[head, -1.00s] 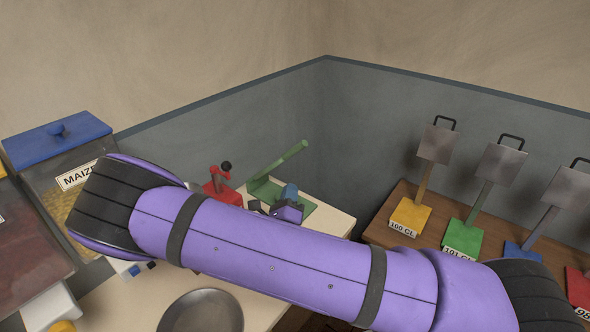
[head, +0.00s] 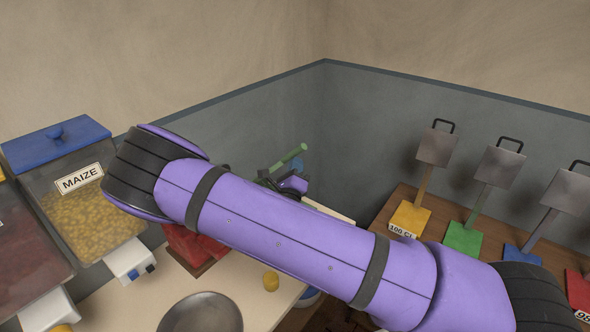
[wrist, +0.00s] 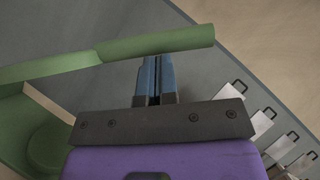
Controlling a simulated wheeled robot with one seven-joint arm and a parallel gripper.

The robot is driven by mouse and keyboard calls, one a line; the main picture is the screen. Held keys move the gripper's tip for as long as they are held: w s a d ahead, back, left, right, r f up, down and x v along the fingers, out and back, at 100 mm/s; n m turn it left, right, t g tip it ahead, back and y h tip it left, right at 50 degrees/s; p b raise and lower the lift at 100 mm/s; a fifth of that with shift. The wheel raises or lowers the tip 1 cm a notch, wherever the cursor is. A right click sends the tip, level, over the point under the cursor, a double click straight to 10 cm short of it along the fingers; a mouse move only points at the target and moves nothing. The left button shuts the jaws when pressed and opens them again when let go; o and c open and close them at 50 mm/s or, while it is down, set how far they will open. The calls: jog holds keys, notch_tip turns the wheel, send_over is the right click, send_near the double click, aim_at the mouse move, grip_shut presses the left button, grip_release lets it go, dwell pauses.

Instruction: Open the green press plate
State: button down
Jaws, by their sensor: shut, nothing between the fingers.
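The green press plate shows in the wrist view by its long green handle (wrist: 155,43), which runs across the top, and by green parts of its body (wrist: 50,148) at the lower left. In the head view its handle (head: 290,156) rises toward the back corner; my arm hides most of the press. My gripper (wrist: 155,62) is shut and empty, its blue fingertips at the handle's lower edge in the wrist view. I cannot tell whether they touch it. In the head view the gripper (head: 297,167) is just beside the handle, partly hidden.
A red device (head: 192,250) stands left of the green press, mostly behind my arm. A maize bin (head: 85,205) is at the left. Several labelled plates on stands, including a yellow-based one (head: 410,217), line the right.

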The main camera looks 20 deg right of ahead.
jog(key=w+a+r+n+y, duration=0.2)
jog(key=w+a+r+n, duration=0.2)
jog(key=w+r, duration=0.3)
jog(key=shift+w+a+n+g, duration=0.15)
jog(key=shift+a+n+g, duration=0.2)
jog(key=shift+a, duration=0.25)
